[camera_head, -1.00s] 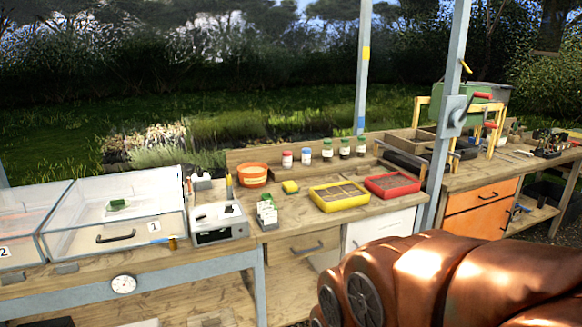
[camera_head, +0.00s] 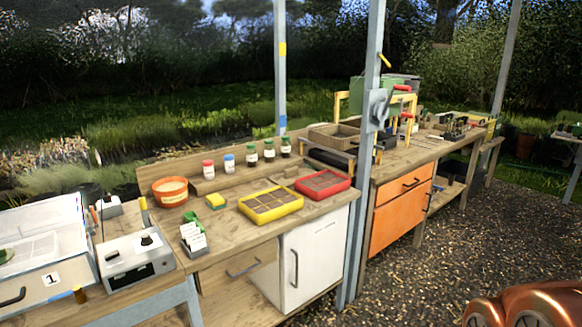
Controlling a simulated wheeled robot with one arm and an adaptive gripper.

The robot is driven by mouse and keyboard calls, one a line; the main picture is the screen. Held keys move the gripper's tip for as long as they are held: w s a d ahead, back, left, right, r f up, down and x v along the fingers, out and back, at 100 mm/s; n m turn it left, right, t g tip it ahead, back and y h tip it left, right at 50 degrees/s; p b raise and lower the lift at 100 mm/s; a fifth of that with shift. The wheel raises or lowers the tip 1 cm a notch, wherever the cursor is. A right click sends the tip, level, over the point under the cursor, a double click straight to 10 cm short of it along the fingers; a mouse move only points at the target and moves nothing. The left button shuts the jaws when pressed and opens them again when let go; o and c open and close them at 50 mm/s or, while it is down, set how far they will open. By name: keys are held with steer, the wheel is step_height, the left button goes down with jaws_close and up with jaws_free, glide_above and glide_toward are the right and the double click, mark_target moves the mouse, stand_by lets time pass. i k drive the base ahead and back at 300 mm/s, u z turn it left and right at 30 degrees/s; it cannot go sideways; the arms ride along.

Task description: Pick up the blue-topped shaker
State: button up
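The blue-topped shaker (camera_head: 229,164) stands upright at the back of the wooden bench (camera_head: 222,245). It is a small white container with a blue lid. A red-topped shaker (camera_head: 208,169) stands just left of it, and several green-topped jars (camera_head: 251,155) stand in a row to its right. My gripper is not in view. Only a copper-coloured part of my arm shows at the bottom right corner, far from the shaker.
An orange pot (camera_head: 170,192) stands left. A grey post (camera_head: 368,130) rises at the bench's right end. Gravel ground (camera_head: 440,255) lies open at right.

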mark_target(229, 164)
steer(key=z, duration=0.95)
steer(key=i, duration=1.6)
steer(key=u, duration=2.4)
steer(key=k, duration=1.3)
steer(key=z, duration=0.7)
steer(key=i, duration=0.85)
steer(key=z, duration=0.6)
steer(key=i, duration=1.05)
steer(key=u, duration=0.25)
